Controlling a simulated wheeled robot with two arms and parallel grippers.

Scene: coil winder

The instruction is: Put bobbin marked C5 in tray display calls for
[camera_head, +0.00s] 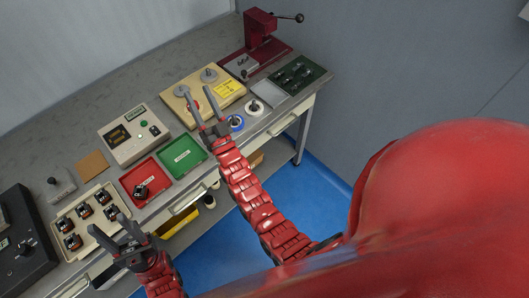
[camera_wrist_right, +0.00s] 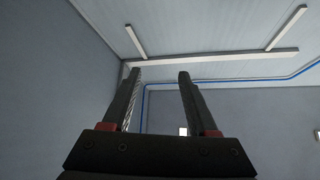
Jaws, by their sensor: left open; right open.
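Several dark bobbins with orange-red parts (camera_head: 85,211) sit in a cream tray (camera_head: 113,188) at the front left; their marks are too small to read, so I cannot tell which is C5. One more dark bobbin (camera_head: 141,192) lies in the red tray (camera_head: 131,177). The green tray (camera_head: 182,157) beside it looks empty. A display unit (camera_head: 118,136) stands behind these trays; its text is unreadable. My left gripper (camera_head: 107,224) is open and empty, over the cream tray's right front side. My right gripper (camera_head: 197,91) is open and empty, raised in front of the beige winder board; its wrist view (camera_wrist_right: 158,75) shows only walls and ceiling.
A black device (camera_head: 20,245) is at far left. The bench's back strip is clear.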

